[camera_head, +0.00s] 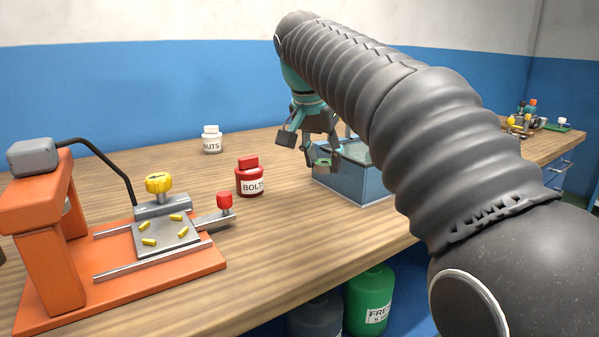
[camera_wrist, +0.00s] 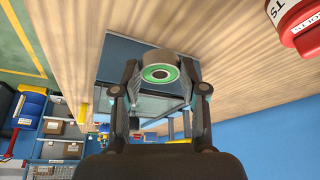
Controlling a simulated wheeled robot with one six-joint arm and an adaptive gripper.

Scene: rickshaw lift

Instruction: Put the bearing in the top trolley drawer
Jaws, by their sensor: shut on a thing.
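My gripper (camera_head: 309,142) hangs over the workbench, at the left edge of a blue open-topped box. In the wrist view its two fingers (camera_wrist: 158,82) are shut on the bearing (camera_wrist: 158,64), a short grey cylinder with a green ring on its end face and a dark centre. In the head view only a small green-rimmed part of the bearing (camera_head: 325,161) shows between the fingers, the rest hidden by them. The bearing appears held above the bench. I cannot make out the top trolley drawer for certain in either view; blue drawer fronts (camera_head: 566,172) show at the far right.
The blue box (camera_head: 352,184) stands on the wooden bench (camera_head: 270,215). A red BOLTS jar (camera_head: 250,178) and white NUTS jar (camera_head: 212,140) stand left of it. An orange press (camera_head: 50,240) fills the left side. Shelves with bins (camera_wrist: 60,150) appear in the wrist view.

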